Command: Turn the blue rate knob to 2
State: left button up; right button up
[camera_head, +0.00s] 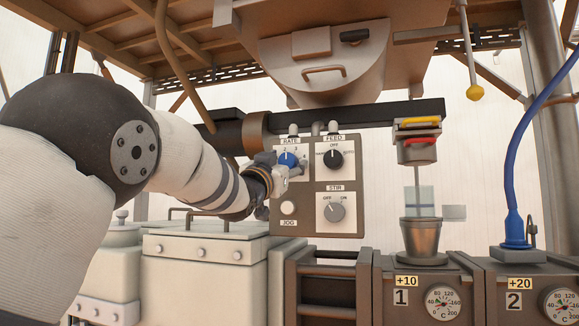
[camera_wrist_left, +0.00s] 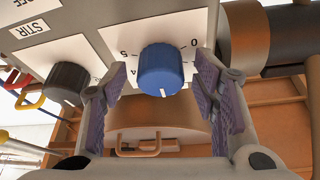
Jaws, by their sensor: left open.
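The blue rate knob (camera_head: 288,159) sits at the upper left of the grey control panel (camera_head: 310,240), under the RATE label. In the left wrist view the blue knob (camera_wrist_left: 161,71) shows on its white dial plate, with 0, 4 and 5 readable. Its white pointer mark is toward the bottom of that view; the number it points at is hidden. My left gripper (camera_head: 290,172) is at the knob, coming from the left. In the wrist view its two fingers (camera_wrist_left: 157,102) stand open, one on each side of the knob, with gaps visible. My right gripper is not in view.
The black FEED knob (camera_head: 335,159) is right of the rate knob, and the STIR knob (camera_head: 333,211) is below it. A white JOG button (camera_head: 288,208) is at the lower left. A metal cup (camera_head: 420,236) stands on heater 1. A large hopper (camera_head: 328,65) hangs above.

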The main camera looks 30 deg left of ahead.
pick_arm(q)
jog(key=shift+s, duration=0.15)
jog(key=shift+s+r, duration=0.1)
jog(key=c, duration=1.2)
jog(key=shift+o, duration=0.2)
jog(key=n+y, duration=0.1)
jog(key=n, duration=0.2)
jog(key=n+y, duration=0.2)
jog(key=n, duration=0.1)
jog(key=shift+d+n+g, duration=0.15)
jog(key=shift+n+g, duration=0.25)
jog(key=o, duration=1.2)
jog(key=shift+w, duration=0.2)
jog(key=shift+c, duration=0.2)
